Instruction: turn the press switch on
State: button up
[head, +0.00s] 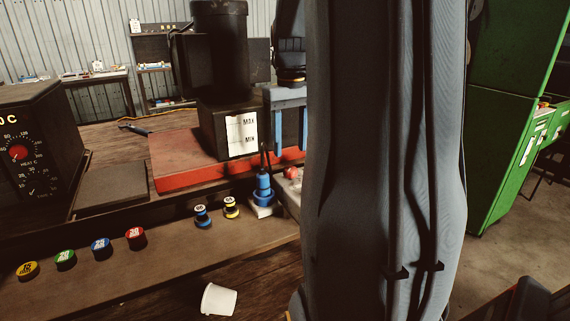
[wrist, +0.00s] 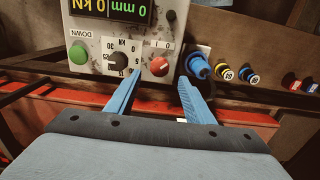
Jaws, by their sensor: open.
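The press control panel (wrist: 120,35) is a pale grey box, seen upside down in the wrist view. Its red rotary switch (wrist: 158,67) is beside the "0" and "I" marks; which mark it points at is too small to tell. In the head view the red switch (head: 292,173) shows below my gripper, and my arm hides most of the panel. My gripper (head: 291,147) is open and empty, with blue fingers pointing down. In the wrist view my gripper (wrist: 160,77) has its fingertips on either side of the switch's line, apparently above it; contact cannot be told.
The panel also has a green DOWN button (wrist: 78,54), a black dial (wrist: 121,57) and a display (wrist: 112,8). A blue plug (head: 263,187) stands close beside it. Coloured die pots (head: 100,245) line the bench. A white cup (head: 218,300) is nearer. The black press (head: 220,75) stands behind.

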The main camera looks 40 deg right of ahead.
aim_at(290, 168)
notch_tip(290, 168, down, 6)
jog(key=shift+f, duration=0.25)
jog(key=c, duration=1)
jog(key=shift+p, duration=0.3)
jog(key=shift+c, duration=0.2)
